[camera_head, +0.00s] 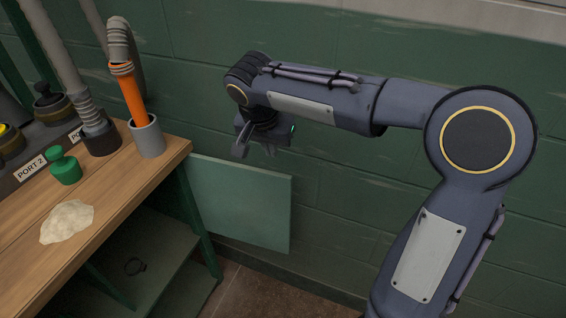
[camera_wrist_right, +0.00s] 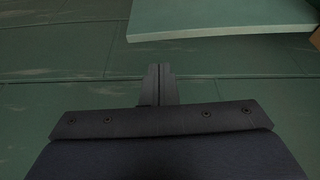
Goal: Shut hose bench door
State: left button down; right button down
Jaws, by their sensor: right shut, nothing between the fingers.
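The hose bench door (camera_head: 238,204) is a flat green panel that stands open, sticking out to the right from the bench's right front leg. The door also shows at the top of the right wrist view (camera_wrist_right: 220,14). The wooden-topped hose bench (camera_head: 110,222) is at the left, with its lower compartment uncovered. My right gripper (camera_head: 240,152) hangs just above the door's top edge in the head view, shut and empty. Its closed fingers (camera_wrist_right: 158,72) show apart from the door in the right wrist view. Whether it touches the door in depth I cannot tell. My left gripper is out of view.
A green block wall (camera_head: 350,215) stands behind.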

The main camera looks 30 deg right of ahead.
jog(key=b+x, duration=0.1)
jog(key=x, duration=0.7)
jog(key=shift+f+b, duration=0.25)
jog(key=shift+b, duration=0.1)
